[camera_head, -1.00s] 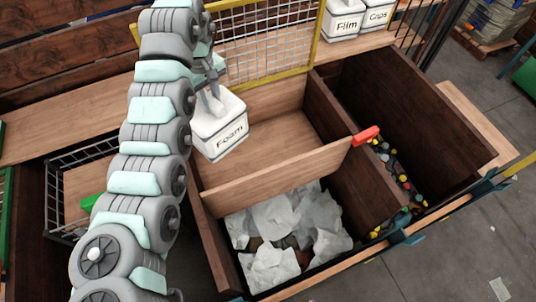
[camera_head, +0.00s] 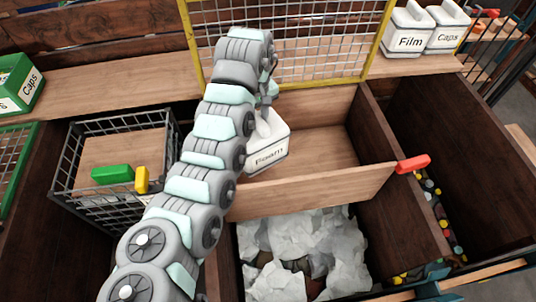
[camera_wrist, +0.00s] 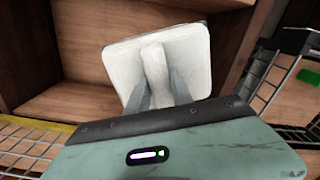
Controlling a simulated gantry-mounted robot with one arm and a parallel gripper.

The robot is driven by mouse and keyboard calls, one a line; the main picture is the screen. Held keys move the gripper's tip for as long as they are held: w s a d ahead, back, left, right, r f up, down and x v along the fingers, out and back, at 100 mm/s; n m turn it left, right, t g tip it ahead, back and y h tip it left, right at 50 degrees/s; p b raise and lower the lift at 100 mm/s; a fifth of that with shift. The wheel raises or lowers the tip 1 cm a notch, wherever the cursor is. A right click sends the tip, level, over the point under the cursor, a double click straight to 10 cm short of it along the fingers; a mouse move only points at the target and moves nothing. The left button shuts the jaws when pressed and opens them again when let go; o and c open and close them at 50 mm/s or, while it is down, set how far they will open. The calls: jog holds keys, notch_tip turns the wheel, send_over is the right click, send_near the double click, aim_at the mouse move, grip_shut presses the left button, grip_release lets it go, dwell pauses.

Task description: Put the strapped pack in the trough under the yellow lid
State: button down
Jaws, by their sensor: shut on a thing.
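A white block-shaped pack labelled Foam (camera_head: 268,152), with a raised strap or handle on top, hangs from my gripper (camera_head: 266,108). In the wrist view my gripper (camera_wrist: 160,92) has its fingers closed on both sides of the raised white part of the pack (camera_wrist: 196,45). The pack is at the left end of a wooden trough (camera_head: 330,192); I cannot tell how far above its floor. A yellow-framed mesh lid (camera_head: 388,40) stands raised behind the trough. My arm hides the pack's left side and the trough's left wall.
In front of the trough, a compartment holds crumpled white sheets (camera_head: 300,240). A wire basket (camera_head: 122,205) with green and yellow blocks stands left. White Film (camera_head: 410,40) and Caps (camera_head: 449,38) containers stand at the back right.

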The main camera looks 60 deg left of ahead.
notch_tip(320, 180, down, 16)
jog(key=shift+a+f+b, duration=0.1)
jog(key=shift+f+b, duration=0.15)
jog(key=shift+b, duration=0.3)
jog(key=shift+f, duration=0.1)
jog(key=c, duration=1.1)
grip_release()
notch_tip(320, 180, up, 12)
jog(key=shift+r+p, duration=0.1)
jog(key=shift+p, duration=0.5)
jog(key=shift+w, duration=0.15)
